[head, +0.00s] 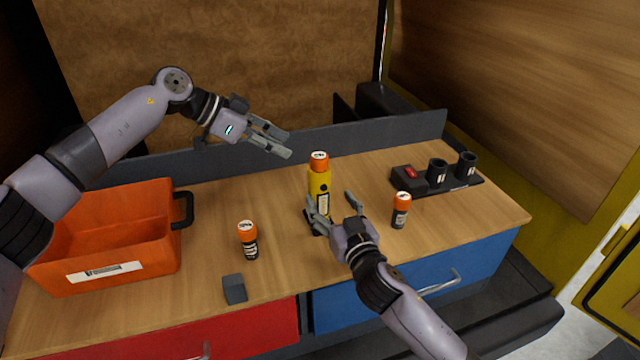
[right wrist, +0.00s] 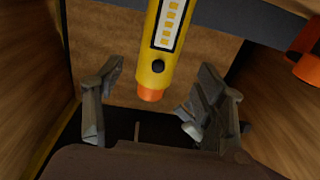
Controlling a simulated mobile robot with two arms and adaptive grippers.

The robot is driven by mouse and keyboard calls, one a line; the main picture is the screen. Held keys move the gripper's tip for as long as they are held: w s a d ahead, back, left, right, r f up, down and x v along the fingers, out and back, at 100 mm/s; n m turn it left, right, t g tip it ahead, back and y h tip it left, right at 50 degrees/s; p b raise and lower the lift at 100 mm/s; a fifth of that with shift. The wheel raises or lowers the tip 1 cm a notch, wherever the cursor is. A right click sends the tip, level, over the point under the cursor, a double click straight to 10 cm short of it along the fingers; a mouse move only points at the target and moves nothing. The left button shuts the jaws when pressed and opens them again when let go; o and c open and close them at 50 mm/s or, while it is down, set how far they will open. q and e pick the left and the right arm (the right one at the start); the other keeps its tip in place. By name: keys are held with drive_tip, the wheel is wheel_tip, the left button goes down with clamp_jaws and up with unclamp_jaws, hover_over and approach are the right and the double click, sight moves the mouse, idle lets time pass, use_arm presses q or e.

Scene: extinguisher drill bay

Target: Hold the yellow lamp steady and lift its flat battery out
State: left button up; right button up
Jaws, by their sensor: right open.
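The yellow lamp (head: 320,184) stands upright on the wooden bench, with an orange-topped battery (head: 319,161) in its upper end. The lamp (right wrist: 158,48) also shows in the right wrist view, with the orange end (right wrist: 150,95) toward the fingers. My right gripper (head: 335,204) is open and empty at the near side of the lamp; one finger overlaps the lamp's lower part in the head view, and contact cannot be told. My left gripper (head: 287,144) is up and to the left of the lamp top, its fingers apart and empty.
One orange-capped battery (head: 248,241) stands left of the lamp, another (head: 401,211) right. A black charger (head: 455,183) with a red switch and two sockets is at the back right. An orange bin (head: 130,253) sits left; a grey block (head: 234,289) lies near the front edge.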

sight(323, 189)
drive_tip(key=x, duration=0.8)
drive_tip(key=shift+w, duration=0.1)
drive_tip(key=shift+c, duration=0.2)
